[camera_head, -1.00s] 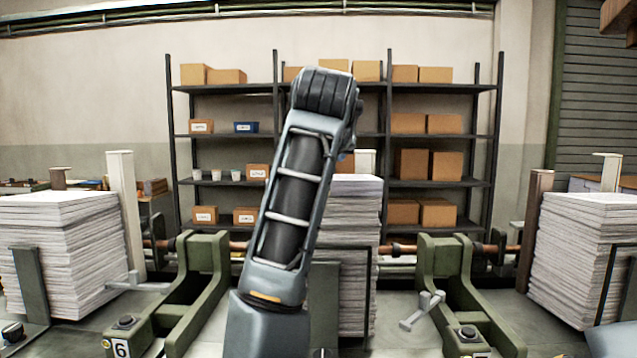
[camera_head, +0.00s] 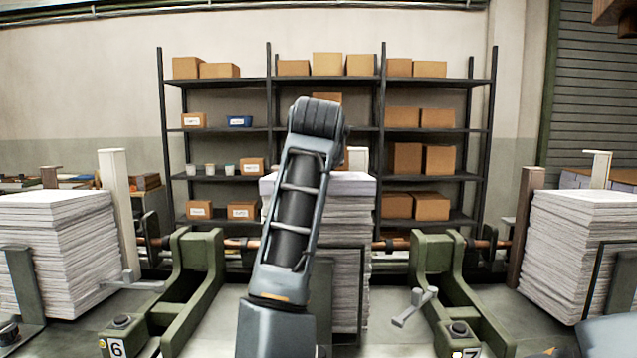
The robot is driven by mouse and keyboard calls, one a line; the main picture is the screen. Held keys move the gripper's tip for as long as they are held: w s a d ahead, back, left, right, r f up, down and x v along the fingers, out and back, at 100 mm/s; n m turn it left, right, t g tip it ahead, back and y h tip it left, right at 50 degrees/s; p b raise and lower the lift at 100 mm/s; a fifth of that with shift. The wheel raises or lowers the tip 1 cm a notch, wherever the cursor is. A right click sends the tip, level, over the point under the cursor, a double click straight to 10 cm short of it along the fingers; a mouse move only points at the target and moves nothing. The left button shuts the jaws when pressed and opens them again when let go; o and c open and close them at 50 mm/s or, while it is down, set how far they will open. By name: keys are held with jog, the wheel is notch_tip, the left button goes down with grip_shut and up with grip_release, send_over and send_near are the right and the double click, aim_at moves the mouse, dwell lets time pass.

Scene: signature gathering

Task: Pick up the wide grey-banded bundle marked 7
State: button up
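Paper stacks stand in green machine stations: a left stack (camera_head: 62,250), a middle stack (camera_head: 350,250) and a right stack (camera_head: 578,245). A plate marked 7 (camera_head: 470,354) shows at the bottom edge, on the green frame (camera_head: 440,270) between the middle and right stacks. A plate marked 6 (camera_head: 117,348) is on the left green frame (camera_head: 195,280). No wide grey band shows clearly on any stack, so I cannot tell which is the bundle marked 7. My arm rises in the centre and covers part of the middle stack. My gripper is out of view.
A dark shelf rack (camera_head: 380,130) with cardboard boxes stands against the back wall. A copper-coloured rod runs behind the stations. A grey lever (camera_head: 413,307) lies low between the middle stack and the right frame. Upright posts (camera_head: 118,215) stand beside the stacks.

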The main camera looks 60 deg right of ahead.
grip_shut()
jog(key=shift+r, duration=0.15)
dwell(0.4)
